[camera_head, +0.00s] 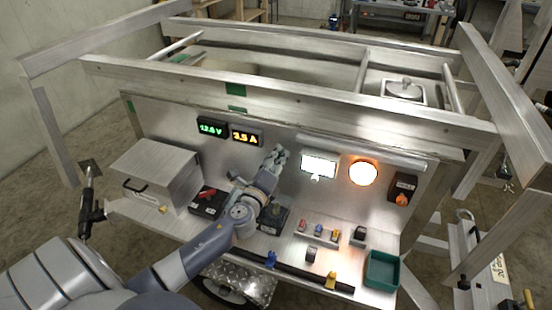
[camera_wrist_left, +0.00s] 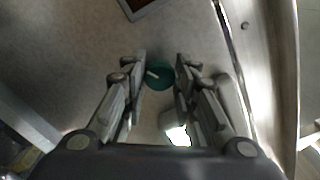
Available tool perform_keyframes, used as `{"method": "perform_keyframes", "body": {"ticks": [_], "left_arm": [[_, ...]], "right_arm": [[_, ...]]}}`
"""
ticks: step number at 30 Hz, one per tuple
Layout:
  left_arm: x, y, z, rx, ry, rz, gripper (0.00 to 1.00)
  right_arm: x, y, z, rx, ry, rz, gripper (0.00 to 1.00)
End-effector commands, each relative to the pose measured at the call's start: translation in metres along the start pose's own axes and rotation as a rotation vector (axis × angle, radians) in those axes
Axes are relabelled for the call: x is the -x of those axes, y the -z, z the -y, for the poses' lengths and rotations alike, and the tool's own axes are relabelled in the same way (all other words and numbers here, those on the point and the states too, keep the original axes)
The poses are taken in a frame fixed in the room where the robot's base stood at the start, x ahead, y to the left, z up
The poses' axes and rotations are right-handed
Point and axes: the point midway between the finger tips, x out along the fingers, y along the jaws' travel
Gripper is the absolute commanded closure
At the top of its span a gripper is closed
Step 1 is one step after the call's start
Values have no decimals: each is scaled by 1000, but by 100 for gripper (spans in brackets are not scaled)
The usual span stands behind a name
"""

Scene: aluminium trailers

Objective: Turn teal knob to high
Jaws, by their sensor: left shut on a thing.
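The teal knob (camera_wrist_left: 160,76) shows in the left wrist view on the metal panel, between my left gripper's fingertips, with a small pale mark on its left side. My left gripper (camera_wrist_left: 162,74) is shut on the knob, with one finger at each side of it. In the head view my left gripper (camera_head: 276,158) reaches up to the trailer's upright panel (camera_head: 285,137), and it hides the knob there. My right gripper is in neither view.
Green and amber displays (camera_head: 229,131) are left of the gripper; a lit white screen (camera_head: 318,165) and a glowing orange lamp (camera_head: 362,173) are right. Dark boxes and small colored parts stand on the shelf below, with a green bin (camera_head: 382,270) at right. Frame beams (camera_head: 290,100) cross above.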

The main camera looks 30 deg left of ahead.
Motion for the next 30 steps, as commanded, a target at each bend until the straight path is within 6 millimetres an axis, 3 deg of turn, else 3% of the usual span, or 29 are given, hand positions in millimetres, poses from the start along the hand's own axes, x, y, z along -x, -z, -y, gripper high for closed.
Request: {"method": "perform_keyframes", "body": {"ticks": [4, 5, 7, 20, 30], "left_arm": [[0, 0, -1, -1, -1, 0, 97], [0, 0, -1, -1, -1, 0, 66], [0, 0, -1, -1, -1, 0, 52], [6, 1, -1, 1, -1, -1, 52], [65, 1, -2, 2, -4, -2, 52]], "right_arm": [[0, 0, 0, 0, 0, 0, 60], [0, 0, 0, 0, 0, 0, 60], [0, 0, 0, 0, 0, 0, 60], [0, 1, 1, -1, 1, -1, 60], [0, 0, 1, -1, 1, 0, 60]]}}
